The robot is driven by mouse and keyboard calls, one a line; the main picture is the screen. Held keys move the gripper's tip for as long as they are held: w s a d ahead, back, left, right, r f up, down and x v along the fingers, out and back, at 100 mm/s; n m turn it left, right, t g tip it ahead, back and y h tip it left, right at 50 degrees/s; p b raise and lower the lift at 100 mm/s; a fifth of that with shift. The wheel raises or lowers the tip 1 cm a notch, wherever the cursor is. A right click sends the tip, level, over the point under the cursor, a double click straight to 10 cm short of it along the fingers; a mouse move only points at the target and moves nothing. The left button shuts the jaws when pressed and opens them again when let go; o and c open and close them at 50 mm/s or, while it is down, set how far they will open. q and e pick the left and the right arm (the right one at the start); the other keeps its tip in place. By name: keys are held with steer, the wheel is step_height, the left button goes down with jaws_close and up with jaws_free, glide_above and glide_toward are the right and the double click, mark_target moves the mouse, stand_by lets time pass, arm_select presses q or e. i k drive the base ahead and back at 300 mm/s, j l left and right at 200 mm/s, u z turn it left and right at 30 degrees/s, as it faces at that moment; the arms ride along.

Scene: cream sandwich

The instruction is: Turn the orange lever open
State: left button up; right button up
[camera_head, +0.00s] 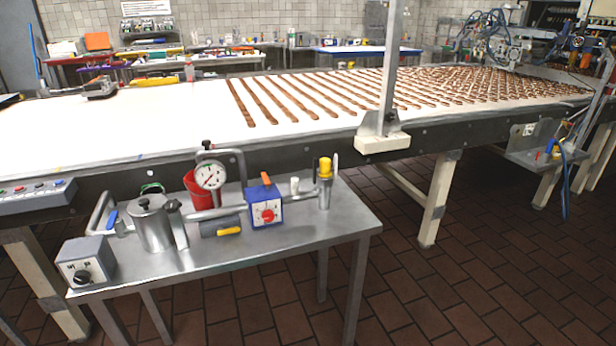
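A small orange lever (265,178) stands up at the top of a blue box (265,206) with a red dial on its front. The box sits on a metal side table (330,240), to the right of a round pressure gauge (209,177). The lever looks close to upright, leaning slightly left; it is too small to tell whether it is open or closed. Neither of my grippers is in view.
A metal canister (152,226), a red bucket (198,190), a yellow-topped valve (325,168) and a grey knob box (85,264) crowd the side table. A conveyor (180,110) runs behind. The table's right front is clear.

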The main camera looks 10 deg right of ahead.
mark_target(267, 181)
steer(key=i+l, duration=0.9)
steer(key=i, duration=0.2)
